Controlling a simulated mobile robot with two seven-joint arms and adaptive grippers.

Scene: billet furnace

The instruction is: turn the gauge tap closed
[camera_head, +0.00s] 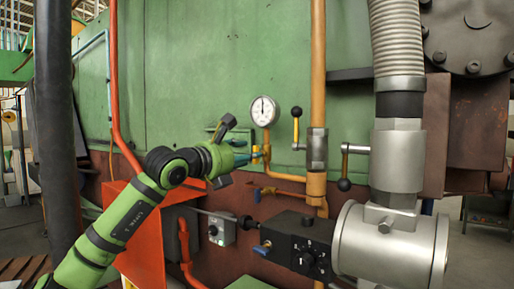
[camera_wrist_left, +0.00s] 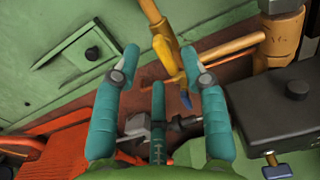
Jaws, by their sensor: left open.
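The round white-faced gauge (camera_head: 264,111) sits on a thin stem against the green furnace wall. Below it is the yellow gauge tap (camera_head: 266,151), joined to an orange pipe. My left gripper (camera_head: 254,156) reaches in from the left, with its fingertips close beside the tap and partly overlapping it. In the left wrist view my teal fingers (camera_wrist_left: 161,55) are spread apart. The yellow tap (camera_wrist_left: 166,47) shows between and beyond their tips, with a blue-tipped part near the right finger. I cannot tell whether any finger touches it. My right gripper is out of view.
A vertical orange pipe (camera_head: 318,65) and a black-knobbed lever (camera_head: 345,165) stand right of the tap. A black box (camera_head: 298,242) and silver cylinder (camera_head: 390,245) sit lower right. An orange-red box (camera_head: 136,225) and a dark post (camera_head: 55,110) are left.

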